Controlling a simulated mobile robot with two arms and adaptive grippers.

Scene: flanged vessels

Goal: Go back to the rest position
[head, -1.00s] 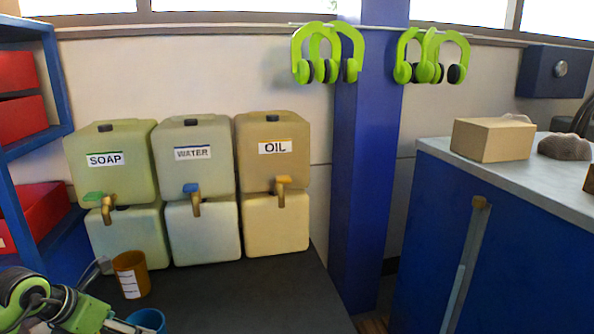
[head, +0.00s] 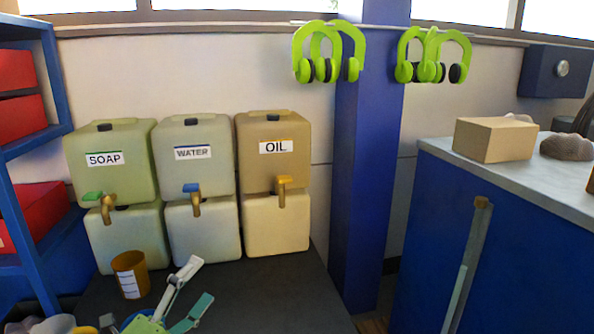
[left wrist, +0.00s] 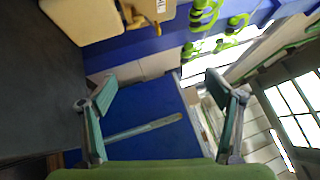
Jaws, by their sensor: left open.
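My left gripper (head: 188,294) is at the bottom left of the head view, over the dark bench top (head: 265,290). Its two fingers are spread apart with nothing between them. In the left wrist view the left gripper (left wrist: 165,95) also shows open and empty. An orange cup (head: 131,275) with a white label stands on the bench left of the gripper, apart from it. A blue cup (head: 130,322) is mostly hidden behind the gripper. My right gripper is in neither view.
Soap (head: 110,165), water (head: 195,158) and oil (head: 272,152) containers with taps stand at the back of the bench. A blue pillar (head: 362,180) rises right of them. A blue cabinet (head: 520,240) with a box (head: 494,139) is on the right. Red bins (head: 30,215) are at left.

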